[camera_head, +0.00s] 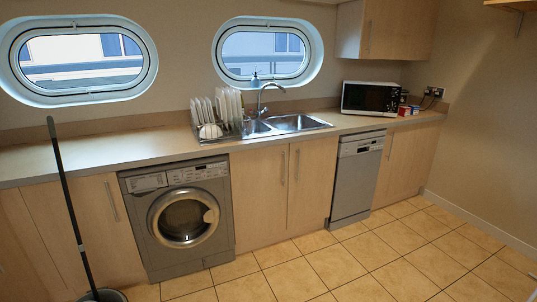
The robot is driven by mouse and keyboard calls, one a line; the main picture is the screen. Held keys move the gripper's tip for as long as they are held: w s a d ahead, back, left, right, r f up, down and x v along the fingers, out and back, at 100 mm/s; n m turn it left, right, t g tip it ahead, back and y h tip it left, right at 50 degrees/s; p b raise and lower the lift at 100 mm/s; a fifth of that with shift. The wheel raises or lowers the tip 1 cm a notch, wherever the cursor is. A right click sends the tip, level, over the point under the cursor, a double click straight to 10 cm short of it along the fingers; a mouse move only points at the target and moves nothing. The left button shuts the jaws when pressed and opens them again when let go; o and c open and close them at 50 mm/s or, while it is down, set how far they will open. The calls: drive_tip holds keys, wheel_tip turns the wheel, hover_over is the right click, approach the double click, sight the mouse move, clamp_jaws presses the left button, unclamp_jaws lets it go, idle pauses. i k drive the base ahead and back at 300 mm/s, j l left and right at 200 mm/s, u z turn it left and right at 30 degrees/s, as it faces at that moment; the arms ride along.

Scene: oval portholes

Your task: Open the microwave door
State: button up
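The microwave (370,98) stands on the counter at the right, between the sink and the right wall. It has a white body and a dark front window. Its door looks shut; the handle is too small to make out. My gripper and arm do not show in this view.
The counter (95,152) runs along the wall, with a dish rack (222,112) and sink (293,122). Below are a washing machine (180,217) and a slim grey dishwasher (357,180). A mop (70,205) leans at the left. Small containers (404,106) sit right of the microwave. The tiled floor (400,250) is clear.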

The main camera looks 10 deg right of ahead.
sight(368, 100)
drive_tip(key=i+l+z, duration=0.55)
drive_tip(key=i+z, duration=0.15)
drive_tip(key=i, duration=0.3)
drive_tip(key=i+z, duration=0.35)
drive_tip(key=i, duration=0.15)
drive_tip(key=i+j+z, duration=0.1)
drive_tip(key=i, duration=2.95)
